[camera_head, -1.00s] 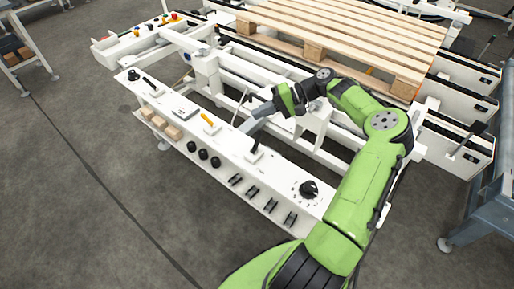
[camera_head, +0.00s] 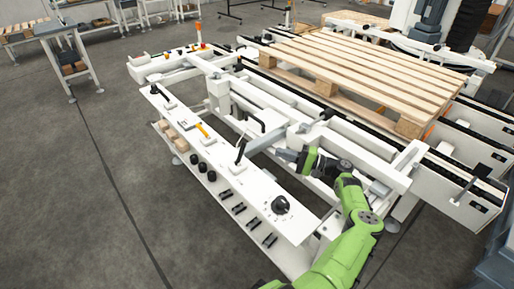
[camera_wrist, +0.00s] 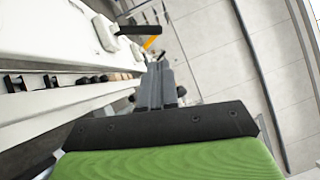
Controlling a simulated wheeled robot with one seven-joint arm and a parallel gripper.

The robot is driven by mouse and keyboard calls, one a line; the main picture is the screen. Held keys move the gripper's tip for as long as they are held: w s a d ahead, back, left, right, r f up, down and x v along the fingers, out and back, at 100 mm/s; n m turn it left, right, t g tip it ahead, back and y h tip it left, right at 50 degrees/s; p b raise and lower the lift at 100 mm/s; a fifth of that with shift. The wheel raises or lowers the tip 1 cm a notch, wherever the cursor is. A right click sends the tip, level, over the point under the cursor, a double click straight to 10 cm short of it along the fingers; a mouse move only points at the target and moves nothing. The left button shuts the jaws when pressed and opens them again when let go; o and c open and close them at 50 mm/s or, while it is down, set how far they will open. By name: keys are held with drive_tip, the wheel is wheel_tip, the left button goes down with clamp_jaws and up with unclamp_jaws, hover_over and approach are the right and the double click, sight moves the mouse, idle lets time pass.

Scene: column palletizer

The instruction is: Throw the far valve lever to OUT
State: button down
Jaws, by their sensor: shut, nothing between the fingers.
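The far lever (camera_head: 163,97) is a black handle at the far left end of the white panel (camera_head: 222,160), lying tilted toward the right. A nearer black lever (camera_head: 241,152) stands up from the middle of the panel, and an orange lever (camera_head: 202,130) sits between them. My gripper (camera_head: 279,154) is shut and empty, to the right of the nearer lever and apart from the far one. In the wrist view my grey fingers (camera_wrist: 158,68) are together below a black handle (camera_wrist: 130,30) and the orange piece (camera_wrist: 150,42). I cannot read any IN or OUT marks.
A black knob (camera_head: 280,205) sits at the panel's near end. White frame beams and a wooden pallet (camera_head: 350,65) lie behind my arm. Clear floor (camera_head: 60,180) lies left of the panel.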

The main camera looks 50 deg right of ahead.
sight(241, 154)
drive_tip(key=b+x, duration=0.1)
drive_tip(key=x, duration=0.9)
